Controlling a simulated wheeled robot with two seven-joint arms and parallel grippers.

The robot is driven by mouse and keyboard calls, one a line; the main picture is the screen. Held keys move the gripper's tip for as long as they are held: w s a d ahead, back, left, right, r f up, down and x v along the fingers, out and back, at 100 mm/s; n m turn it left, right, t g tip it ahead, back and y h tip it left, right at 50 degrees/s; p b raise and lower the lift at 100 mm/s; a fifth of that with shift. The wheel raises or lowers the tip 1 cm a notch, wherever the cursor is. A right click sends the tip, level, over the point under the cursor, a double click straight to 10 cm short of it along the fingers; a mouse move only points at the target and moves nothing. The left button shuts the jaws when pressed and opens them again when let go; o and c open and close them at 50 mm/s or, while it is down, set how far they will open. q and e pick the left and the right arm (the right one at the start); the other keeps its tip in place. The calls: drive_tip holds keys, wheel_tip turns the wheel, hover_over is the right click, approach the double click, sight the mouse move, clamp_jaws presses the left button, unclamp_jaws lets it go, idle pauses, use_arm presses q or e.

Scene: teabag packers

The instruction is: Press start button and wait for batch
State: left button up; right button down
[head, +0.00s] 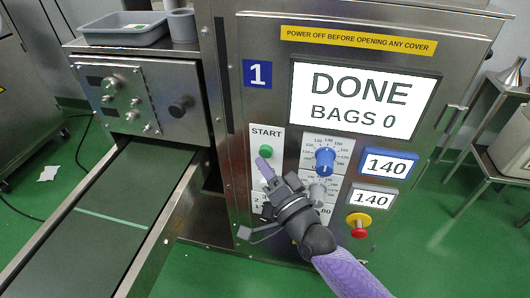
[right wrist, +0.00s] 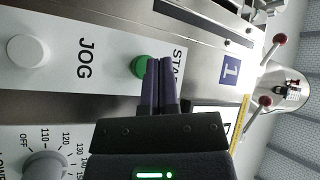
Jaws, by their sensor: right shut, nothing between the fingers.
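The green start button (head: 266,151) sits on a white plate labelled START on the front of the steel machine (head: 233,200). My right gripper (head: 262,163) is shut and empty, with its purple fingertips just below the button in the head view. In the right wrist view the closed fingers (right wrist: 159,65) overlap the right part of the green button (right wrist: 139,67); I cannot tell whether they touch it. The screen (head: 362,98) reads DONE, BAGS 0. My left gripper is not in view.
A blue knob (head: 325,161), two 140 displays and a red emergency stop (head: 359,229) are to the right of the button. A dark conveyor (head: 115,205) extends at the left, with a grey tray (head: 124,28) above. A white JOG button (right wrist: 27,50) shows in the wrist view.

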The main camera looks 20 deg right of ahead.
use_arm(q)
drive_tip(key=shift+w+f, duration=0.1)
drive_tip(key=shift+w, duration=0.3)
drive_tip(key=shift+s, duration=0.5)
use_arm(e)
drive_tip(key=shift+w, duration=0.15)
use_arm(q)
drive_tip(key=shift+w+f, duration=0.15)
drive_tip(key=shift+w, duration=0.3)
use_arm(e)
drive_tip(key=shift+w+d, duration=0.25)
